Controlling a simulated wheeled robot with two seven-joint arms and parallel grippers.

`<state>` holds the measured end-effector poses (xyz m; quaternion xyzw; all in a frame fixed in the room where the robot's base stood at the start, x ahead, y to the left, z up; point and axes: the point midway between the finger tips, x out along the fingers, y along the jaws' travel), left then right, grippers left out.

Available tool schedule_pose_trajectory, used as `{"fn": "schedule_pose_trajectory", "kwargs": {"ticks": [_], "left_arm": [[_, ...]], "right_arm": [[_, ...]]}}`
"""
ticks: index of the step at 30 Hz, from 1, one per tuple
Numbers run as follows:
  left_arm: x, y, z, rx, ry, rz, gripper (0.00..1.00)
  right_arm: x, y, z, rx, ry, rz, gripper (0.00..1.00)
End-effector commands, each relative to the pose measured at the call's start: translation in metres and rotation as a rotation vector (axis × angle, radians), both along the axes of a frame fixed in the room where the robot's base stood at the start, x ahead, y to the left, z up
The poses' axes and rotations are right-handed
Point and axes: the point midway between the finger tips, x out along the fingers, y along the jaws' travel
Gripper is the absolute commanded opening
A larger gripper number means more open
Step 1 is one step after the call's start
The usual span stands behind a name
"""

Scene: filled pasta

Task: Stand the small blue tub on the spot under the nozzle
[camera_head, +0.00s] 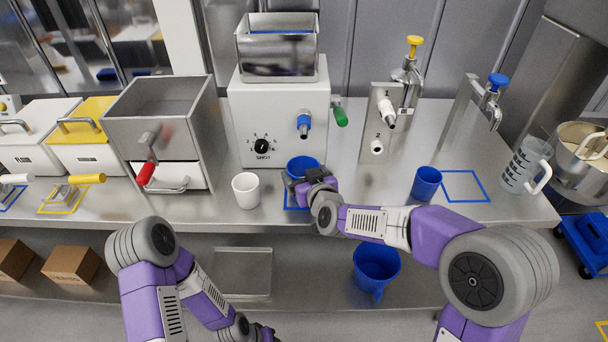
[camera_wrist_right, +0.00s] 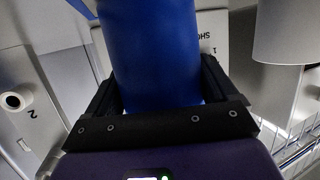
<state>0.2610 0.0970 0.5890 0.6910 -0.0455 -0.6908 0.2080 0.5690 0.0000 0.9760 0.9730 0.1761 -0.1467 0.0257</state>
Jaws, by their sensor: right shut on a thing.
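The small blue tub (camera_head: 302,166) is upright at the dispenser, below and close to its blue-tipped nozzle (camera_head: 304,126). My right gripper (camera_head: 312,182) is shut on it from the front. In the right wrist view the tub (camera_wrist_right: 152,55) fills the space between the gripper's two fingers (camera_wrist_right: 155,100). A blue square outline (camera_head: 288,200) marks the spot below the nozzle, partly hidden by the tub and gripper. I cannot tell whether the tub's base touches the counter. My left gripper (camera_head: 265,333) is low at the bottom edge, mostly cut off.
A white cup (camera_head: 246,190) stands just left of the tub. Another blue cup (camera_head: 426,183) stands right, beside an empty blue square (camera_head: 465,186). A clear jug (camera_head: 526,165) is at the right end. A blue jug (camera_head: 376,268) sits on the lower shelf.

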Motion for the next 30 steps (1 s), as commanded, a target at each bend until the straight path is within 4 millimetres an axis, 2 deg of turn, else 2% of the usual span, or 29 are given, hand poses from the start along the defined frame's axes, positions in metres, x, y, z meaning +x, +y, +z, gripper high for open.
{"fn": "schedule_pose_trajectory", "kwargs": {"ticks": [1, 3, 14, 30], "left_arm": [[0.000, 0.000, -0.002, 0.000, 0.000, 0.000, 0.43], [0.000, 0.000, -0.001, 0.000, 0.000, 0.000, 0.43], [0.000, 0.000, 0.005, 0.000, 0.000, 0.000, 0.43], [0.000, 0.000, 0.023, 0.000, 0.000, 0.000, 0.43]], "right_arm": [[0.000, 0.000, -0.002, 0.000, 0.001, 0.000, 0.89], [0.000, 0.000, -0.001, 0.000, 0.001, 0.000, 1.00], [-0.001, 0.000, 0.005, 0.000, 0.000, 0.000, 1.00], [-0.093, -0.035, 0.036, -0.001, -0.001, 0.000, 1.00]]}}
